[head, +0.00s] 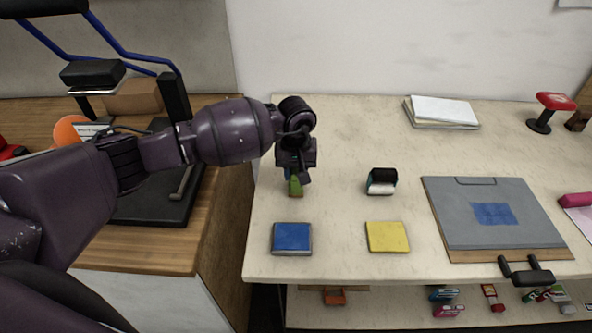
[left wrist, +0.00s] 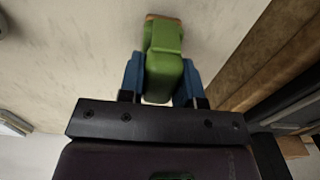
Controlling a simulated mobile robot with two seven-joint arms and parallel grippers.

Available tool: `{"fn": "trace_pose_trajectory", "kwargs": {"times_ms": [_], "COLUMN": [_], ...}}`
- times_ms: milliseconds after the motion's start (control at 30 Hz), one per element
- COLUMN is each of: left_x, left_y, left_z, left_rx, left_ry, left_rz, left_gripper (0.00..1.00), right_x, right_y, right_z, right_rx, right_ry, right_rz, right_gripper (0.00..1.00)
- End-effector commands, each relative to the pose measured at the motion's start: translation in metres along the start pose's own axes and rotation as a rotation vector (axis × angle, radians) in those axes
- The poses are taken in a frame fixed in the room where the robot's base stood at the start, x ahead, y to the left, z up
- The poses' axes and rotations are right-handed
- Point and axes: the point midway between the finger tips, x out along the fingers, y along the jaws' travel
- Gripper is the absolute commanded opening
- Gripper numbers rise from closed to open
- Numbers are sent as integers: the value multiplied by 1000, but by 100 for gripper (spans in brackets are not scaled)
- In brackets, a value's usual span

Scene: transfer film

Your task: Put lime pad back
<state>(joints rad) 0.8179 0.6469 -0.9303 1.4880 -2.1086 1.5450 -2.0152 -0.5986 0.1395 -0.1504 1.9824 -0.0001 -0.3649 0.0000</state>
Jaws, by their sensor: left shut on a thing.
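My left gripper (head: 293,178) reaches in over the left part of the pale table. It is shut on the lime pad (head: 296,187), a small green block with a brown end. In the left wrist view the lime pad (left wrist: 163,70) sits between the two blue fingers of the gripper (left wrist: 162,85), its brown end pointing away from the gripper. I cannot tell whether that end touches the table.
A blue square (head: 292,238) and a yellow square (head: 387,237) lie near the table's front edge. A black, white and teal block (head: 382,181) stands to the right of my gripper. A grey board (head: 460,225) lies further right, white sheets (head: 441,112) at the back.

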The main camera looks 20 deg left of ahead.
Motion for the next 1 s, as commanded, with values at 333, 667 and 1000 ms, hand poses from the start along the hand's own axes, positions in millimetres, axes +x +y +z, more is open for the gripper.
{"fn": "trace_pose_trajectory", "kwargs": {"times_ms": [333,667,1000], "left_x": [2,1,-47], "left_y": [0,0,0], "left_z": [0,0,-1], "left_rx": [0,0,1], "left_ry": [1,0,5], "left_rz": [0,0,1], "left_gripper": [57,57,57], "right_x": [-2,-2,4], "right_y": [1,1,0], "right_z": [10,5,6], "right_rx": [-2,-3,-4], "right_ry": [-14,-9,0], "right_rz": [2,1,0], "right_gripper": [43,43,43]}}
